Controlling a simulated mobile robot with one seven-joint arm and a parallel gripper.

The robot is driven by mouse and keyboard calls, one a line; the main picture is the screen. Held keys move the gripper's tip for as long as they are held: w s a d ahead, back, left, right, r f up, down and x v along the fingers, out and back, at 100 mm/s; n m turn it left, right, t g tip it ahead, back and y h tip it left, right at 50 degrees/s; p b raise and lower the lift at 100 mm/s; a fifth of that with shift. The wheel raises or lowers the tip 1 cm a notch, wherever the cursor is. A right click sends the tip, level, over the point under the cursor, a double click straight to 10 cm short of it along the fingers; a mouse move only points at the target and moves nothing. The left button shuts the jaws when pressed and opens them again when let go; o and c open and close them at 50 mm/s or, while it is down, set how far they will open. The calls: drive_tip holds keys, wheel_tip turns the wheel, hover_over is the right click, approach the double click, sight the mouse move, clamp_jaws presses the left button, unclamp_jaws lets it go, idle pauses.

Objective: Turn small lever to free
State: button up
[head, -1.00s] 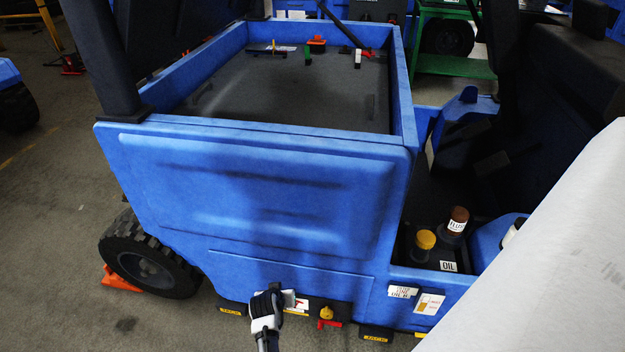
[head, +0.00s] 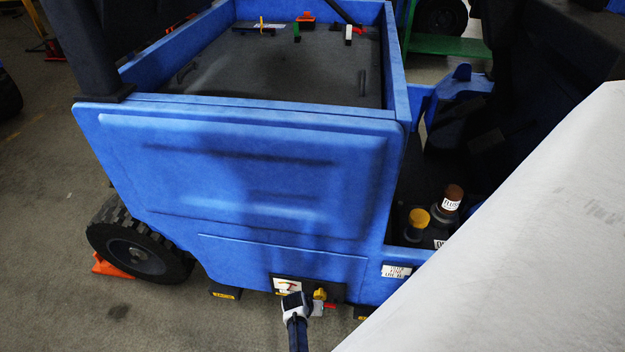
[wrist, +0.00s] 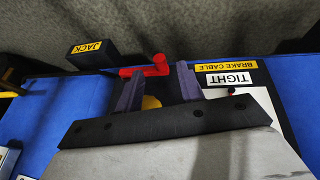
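A small red lever (head: 330,306) sits low on the blue vehicle's side, next to a yellow knob (head: 320,294). In the wrist view the red lever (wrist: 158,67) lies at my fingertips, its bent end between them and its other end sticking out to the left. The yellow knob (wrist: 150,102) shows between my fingers. My gripper (wrist: 159,78) is open, fingers apart on either side of the knob. I cannot tell whether a finger touches the lever. In the head view my gripper (head: 309,309) partly covers the panel.
Labels reading BRAKE CABLE (wrist: 224,65) and TIGHT (wrist: 230,79) are right of the lever in the wrist view. A black JACK block (wrist: 92,52) juts out at the left. The vehicle's blue wall (head: 250,180) rises above the panel. Grey floor is open below.

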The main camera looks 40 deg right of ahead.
drive_tip(key=shift+b+x, duration=0.5)
drive_tip(key=shift+x, duration=1)
clamp_jaws()
